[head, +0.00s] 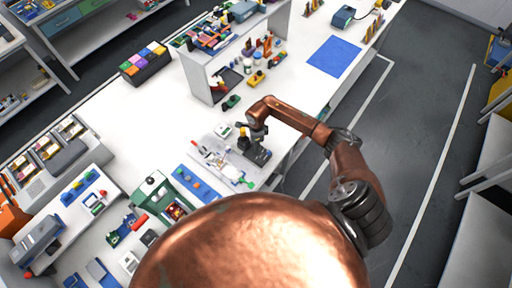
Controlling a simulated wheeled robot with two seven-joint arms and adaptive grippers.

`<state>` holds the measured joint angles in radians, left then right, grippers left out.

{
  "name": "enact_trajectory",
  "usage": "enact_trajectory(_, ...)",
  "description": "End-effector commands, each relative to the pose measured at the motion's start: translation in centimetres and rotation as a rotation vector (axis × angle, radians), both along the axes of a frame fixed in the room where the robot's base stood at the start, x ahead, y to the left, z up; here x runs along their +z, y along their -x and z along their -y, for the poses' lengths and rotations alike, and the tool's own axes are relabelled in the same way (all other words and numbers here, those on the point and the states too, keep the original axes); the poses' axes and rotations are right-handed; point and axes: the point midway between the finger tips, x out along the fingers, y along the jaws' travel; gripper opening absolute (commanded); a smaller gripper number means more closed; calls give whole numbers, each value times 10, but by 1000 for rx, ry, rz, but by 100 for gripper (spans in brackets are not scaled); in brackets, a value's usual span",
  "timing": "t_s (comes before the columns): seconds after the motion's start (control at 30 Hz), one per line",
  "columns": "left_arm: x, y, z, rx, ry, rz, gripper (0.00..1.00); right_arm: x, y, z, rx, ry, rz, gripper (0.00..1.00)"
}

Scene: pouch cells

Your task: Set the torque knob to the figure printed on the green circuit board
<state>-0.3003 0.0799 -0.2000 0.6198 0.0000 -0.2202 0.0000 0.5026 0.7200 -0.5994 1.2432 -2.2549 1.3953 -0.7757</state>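My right arm reaches in from the right, and its gripper (254,144) points down over the front part of the white bench. A small dark grey device (262,157) stands right at the gripper; I cannot tell whether they touch. The finger opening is too small to make out. I cannot pick out the torque knob for sure; the gripper may hide it. A small dark green piece (232,103) lies on the bench beyond the gripper, but I cannot tell whether it is the circuit board, and no figure is readable. My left gripper is not in view.
A pale tray with small items (222,166) lies just left of the gripper. A blue strip (198,185) and a green box (156,194) stand nearer. A white shelf (197,80) rises behind. A blue mat (334,57) lies farther right.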

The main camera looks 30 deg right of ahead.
Motion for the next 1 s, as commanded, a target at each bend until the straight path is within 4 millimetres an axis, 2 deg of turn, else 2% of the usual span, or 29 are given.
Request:
enact_trajectory(0.2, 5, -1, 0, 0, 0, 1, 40, -24, 0, -1, -1, -2, -1, 39)
enact_trajectory(0.53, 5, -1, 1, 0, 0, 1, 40, -28, -1, -2, 3, -1, 0, 39)
enact_trajectory(1.0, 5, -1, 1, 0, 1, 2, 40, -28, -1, -3, 3, -1, 0, 7)
